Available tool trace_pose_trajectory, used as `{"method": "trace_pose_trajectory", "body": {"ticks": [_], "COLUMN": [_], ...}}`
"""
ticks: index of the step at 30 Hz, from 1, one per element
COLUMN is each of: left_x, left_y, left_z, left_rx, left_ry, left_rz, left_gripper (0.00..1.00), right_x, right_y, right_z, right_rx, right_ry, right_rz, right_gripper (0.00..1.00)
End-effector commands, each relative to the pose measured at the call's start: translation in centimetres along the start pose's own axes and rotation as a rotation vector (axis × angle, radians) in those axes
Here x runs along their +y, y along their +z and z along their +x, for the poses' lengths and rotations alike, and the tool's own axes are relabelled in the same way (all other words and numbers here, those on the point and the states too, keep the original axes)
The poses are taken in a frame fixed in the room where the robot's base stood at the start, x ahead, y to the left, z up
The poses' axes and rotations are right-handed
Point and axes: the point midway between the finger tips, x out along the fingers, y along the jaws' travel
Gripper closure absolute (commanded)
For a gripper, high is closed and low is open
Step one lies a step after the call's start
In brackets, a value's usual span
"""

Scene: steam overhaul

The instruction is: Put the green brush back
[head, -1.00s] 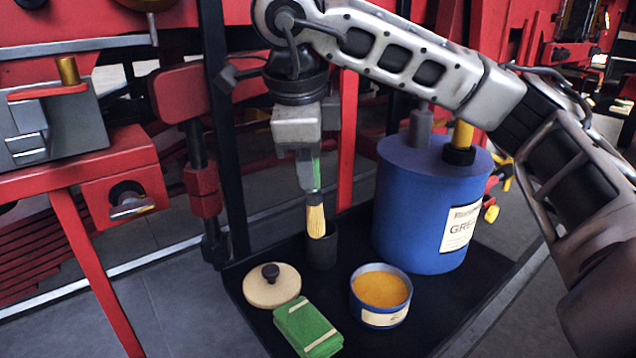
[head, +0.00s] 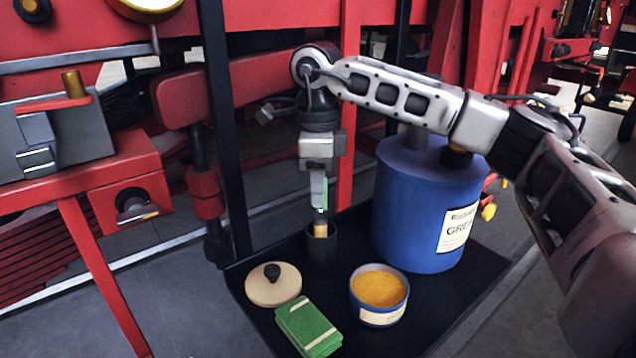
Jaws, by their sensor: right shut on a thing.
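The green brush (head: 320,229) points bristles down, with its yellowish bristles partly inside a dark cup (head: 320,250) on the black tray (head: 430,311). The cup's front wall hides the bristle ends. My right gripper (head: 319,195) is shut on the brush's green handle, above the cup. The brush looks about upright. I cannot tell whether it touches the cup's bottom. My left gripper is not in the head view.
A blue grease drum (head: 415,215) stands right of the cup. An open tin of orange grease (head: 379,290), a round lid with a knob (head: 272,287) and a green folded cloth (head: 308,328) lie in front. A black post (head: 222,130) rises behind on the left.

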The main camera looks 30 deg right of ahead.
Motion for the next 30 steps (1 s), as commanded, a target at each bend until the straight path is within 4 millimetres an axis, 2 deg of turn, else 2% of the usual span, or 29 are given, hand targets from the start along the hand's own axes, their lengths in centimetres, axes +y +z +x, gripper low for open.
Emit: {"method": "trace_pose_trajectory", "body": {"ticks": [3,9,10,12,23,26,30], "left_x": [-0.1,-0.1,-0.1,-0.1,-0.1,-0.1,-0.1], "left_y": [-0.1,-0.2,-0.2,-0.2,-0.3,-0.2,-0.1], "left_z": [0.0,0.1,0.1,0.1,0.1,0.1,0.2], "left_rx": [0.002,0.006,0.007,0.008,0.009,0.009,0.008], "left_ry": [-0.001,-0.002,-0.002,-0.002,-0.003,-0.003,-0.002], "left_rz": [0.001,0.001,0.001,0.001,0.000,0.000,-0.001], "left_gripper": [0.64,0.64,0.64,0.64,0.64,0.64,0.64], "right_x": [0.0,0.0,0.0,0.0,0.0,0.0,0.0], "right_y": [0.0,0.0,0.0,0.0,0.0,0.1,0.1], "right_z": [0.8,1.0,1.0,1.0,0.5,-0.7,-3.6], "right_rx": [-0.001,-0.001,-0.001,-0.001,-0.002,-0.004,-0.005], "right_ry": [-0.002,-0.002,-0.002,-0.002,-0.005,-0.007,-0.007], "right_rz": [0.001,0.001,0.001,0.001,0.001,0.001,0.001], "right_gripper": [1.00,1.00,0.78,0.59,0.59,0.59,0.59]}}
